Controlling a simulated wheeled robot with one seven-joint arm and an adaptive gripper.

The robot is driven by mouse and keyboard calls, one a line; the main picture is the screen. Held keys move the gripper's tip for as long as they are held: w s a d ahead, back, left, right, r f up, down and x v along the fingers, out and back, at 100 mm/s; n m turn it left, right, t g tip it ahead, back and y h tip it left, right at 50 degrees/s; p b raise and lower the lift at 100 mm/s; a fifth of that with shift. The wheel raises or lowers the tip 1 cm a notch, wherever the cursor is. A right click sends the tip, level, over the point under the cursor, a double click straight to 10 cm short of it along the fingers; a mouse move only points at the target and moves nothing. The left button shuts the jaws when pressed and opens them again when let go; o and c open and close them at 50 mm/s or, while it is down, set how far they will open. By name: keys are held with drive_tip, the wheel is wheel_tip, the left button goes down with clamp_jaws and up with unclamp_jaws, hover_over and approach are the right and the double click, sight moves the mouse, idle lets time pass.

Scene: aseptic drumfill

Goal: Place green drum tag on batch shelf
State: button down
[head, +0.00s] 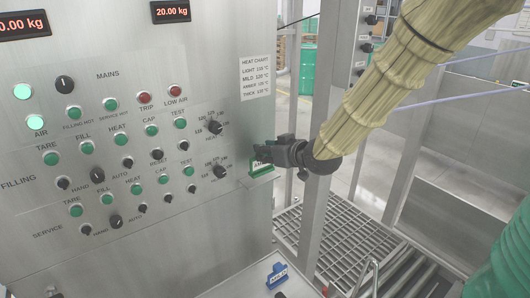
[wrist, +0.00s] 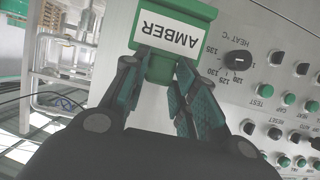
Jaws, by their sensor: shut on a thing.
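A green drum tag (head: 261,171) with a white label is at the right edge of the steel control panel in the head view. In the wrist view the green tag (wrist: 205,10) fills the top middle and its label reads AMBER. My gripper (head: 258,156) is shut on the tag; in the wrist view the two fingers of my gripper (wrist: 164,68) close on its narrower green part below the label. I cannot tell whether the tag touches the panel. No shelf is clearly marked as the batch shelf.
The control panel (head: 120,240) carries several knobs and lit buttons close to my gripper. A blue tag (head: 277,275) with a white label stands low at the panel's bottom right. A steel post (head: 318,120), floor grating (head: 345,235) and rollers lie to the right. A green drum (head: 510,250) is at the right edge.

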sight(266, 168)
drive_tip(key=shift+w+a+p, duration=0.25)
drive_tip(key=shift+w+p, duration=0.15)
drive_tip(key=shift+w, duration=0.85)
drive_tip(key=shift+w+f+p, duration=0.15)
drive_tip(key=shift+f+p, duration=0.1)
drive_tip(key=shift+p, duration=0.05)
wheel_tip(266, 168, down, 3)
drive_tip(key=shift+w+r+p, duration=0.1)
drive_tip(key=shift+p, duration=0.6)
drive_tip(key=shift+f, duration=0.25)
drive_tip(key=shift+f, duration=0.2)
drive_tip(key=c, duration=1.1)
unclamp_jaws()
drive_tip(key=shift+r, duration=0.25)
drive_tip(key=b+v, duration=0.4)
drive_tip(key=v, duration=0.8)
drive_tip(key=shift+f, duration=0.15)
